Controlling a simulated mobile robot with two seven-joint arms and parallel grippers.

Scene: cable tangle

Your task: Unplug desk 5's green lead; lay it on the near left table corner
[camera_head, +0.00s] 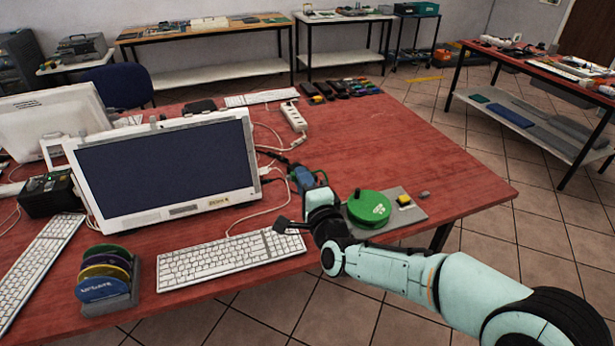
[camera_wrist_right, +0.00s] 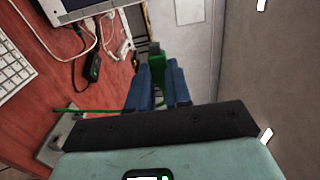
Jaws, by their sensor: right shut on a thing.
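My right gripper (camera_head: 303,177) has blue fingers and is over the red table (camera_head: 450,170), to the right of the monitor. In the right wrist view the gripper (camera_wrist_right: 158,80) is shut on a green plug (camera_wrist_right: 155,50), whose top shows between the fingertips. A thin green lead (camera_wrist_right: 85,111) shows left of the fingers; its link to the plug is hidden. I cannot tell whether the plug sits in a socket. My left gripper is not in view.
A monitor (camera_head: 165,170), a keyboard (camera_head: 230,256) and a disc rack (camera_head: 105,280) stand left of the gripper. A green disc (camera_head: 370,208) lies on a grey board (camera_head: 410,212) just right of it. A white power strip (camera_head: 294,117) lies behind. The table's right side is clear.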

